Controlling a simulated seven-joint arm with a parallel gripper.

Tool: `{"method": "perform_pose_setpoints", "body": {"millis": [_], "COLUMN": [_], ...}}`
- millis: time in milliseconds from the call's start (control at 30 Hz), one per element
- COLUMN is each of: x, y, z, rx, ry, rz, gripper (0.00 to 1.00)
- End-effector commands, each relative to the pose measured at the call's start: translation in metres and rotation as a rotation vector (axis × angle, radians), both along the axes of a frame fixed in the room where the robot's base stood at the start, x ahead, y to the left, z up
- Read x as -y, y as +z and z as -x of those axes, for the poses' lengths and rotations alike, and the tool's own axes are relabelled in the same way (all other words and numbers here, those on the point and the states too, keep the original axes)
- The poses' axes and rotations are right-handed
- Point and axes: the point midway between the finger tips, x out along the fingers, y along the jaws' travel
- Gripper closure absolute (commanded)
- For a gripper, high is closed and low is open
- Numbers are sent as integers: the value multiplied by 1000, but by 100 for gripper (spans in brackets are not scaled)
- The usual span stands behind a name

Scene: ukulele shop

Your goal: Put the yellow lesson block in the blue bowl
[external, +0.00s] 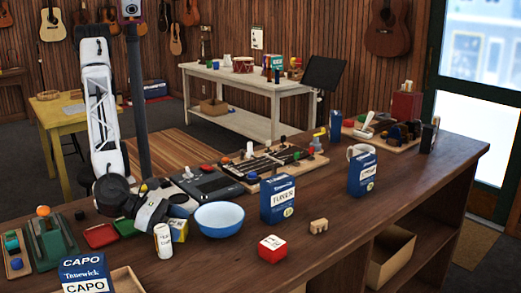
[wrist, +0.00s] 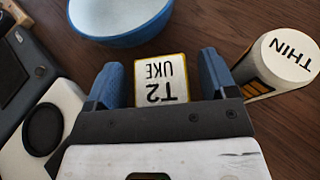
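The yellow lesson block (wrist: 163,78) has a white top marked "T2 UKE" and yellow edges in the wrist view. It lies between the two blue fingers of my gripper (wrist: 160,72), with a narrow gap visible on each side. My gripper is open around it. In the external view the yellow block (external: 183,237) is partly hidden by my gripper, low over the counter. The blue bowl (external: 219,220) stands just right of the block and looks empty. Its rim and inside also show at the top of the wrist view (wrist: 118,37).
A white can marked "THIN" (wrist: 285,58) stands close to my right finger; it also shows in the external view (external: 163,241). A blue tuner box (external: 278,199), red block (external: 272,249) and small wooden piece (external: 318,226) stand right of the bowl. A dark device (external: 209,184) lies behind.

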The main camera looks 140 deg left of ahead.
Motion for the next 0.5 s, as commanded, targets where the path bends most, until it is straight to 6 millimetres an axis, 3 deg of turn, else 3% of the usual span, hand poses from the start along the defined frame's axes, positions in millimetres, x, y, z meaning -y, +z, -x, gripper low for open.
{"method": "perform_pose_setpoints", "body": {"millis": [500], "x": [5], "y": [7], "z": [5], "rx": [0], "ry": [-1], "rz": [0], "gripper": [22]}}
